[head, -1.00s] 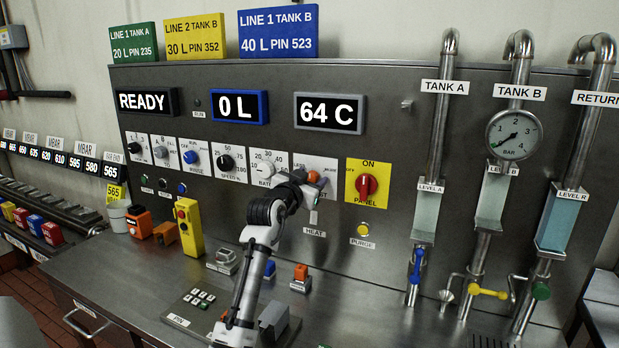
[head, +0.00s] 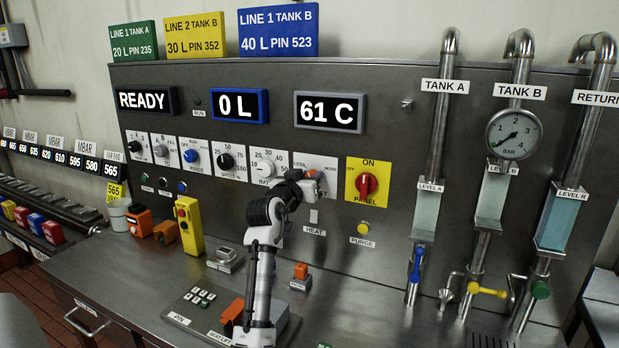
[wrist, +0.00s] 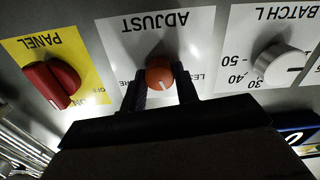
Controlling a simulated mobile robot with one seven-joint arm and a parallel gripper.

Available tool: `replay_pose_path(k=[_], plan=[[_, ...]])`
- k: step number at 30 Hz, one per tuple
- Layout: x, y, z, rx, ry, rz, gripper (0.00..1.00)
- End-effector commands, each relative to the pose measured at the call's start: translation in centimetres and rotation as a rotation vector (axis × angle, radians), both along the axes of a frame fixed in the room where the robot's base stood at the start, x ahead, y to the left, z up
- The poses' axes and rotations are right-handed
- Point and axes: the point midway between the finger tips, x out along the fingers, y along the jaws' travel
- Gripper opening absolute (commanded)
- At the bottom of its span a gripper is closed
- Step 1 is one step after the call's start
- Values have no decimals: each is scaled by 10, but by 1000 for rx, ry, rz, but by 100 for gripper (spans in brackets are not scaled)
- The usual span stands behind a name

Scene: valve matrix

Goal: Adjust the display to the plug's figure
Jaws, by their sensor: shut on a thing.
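The temperature display (head: 330,112) reads 61 C. Below it, the orange ADJUST knob (wrist: 159,75) shows in the wrist view on a white plate, with a short white pointer line on its face. My gripper (wrist: 160,88) is shut on this knob, one finger on each side. In the head view my gripper (head: 308,184) reaches the plate, and my arm hides part of it. An orange plug-like block (head: 138,219) stands on the bench at the left; any figure on it is too small to read.
The white BATCH L knob (wrist: 280,65) and the red PANEL knob (wrist: 50,84) flank the ADJUST plate. Other displays show READY (head: 146,101) and 0 L (head: 238,106). A yellow button box (head: 189,226) and a keypad (head: 198,300) are on the bench. Pipes (head: 435,130) stand at the right.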

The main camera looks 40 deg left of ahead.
Motion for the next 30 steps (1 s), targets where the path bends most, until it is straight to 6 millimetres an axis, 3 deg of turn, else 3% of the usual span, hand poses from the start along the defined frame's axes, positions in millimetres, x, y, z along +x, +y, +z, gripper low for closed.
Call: replay_pose_path(k=[13,14,18,30], plan=[[0,0,0,-66,-16,0,7],[0,0,0,-65,-16,0,33],[0,0,0,-65,-16,0,51],[-7,-1,-2,-64,-16,0,52]])
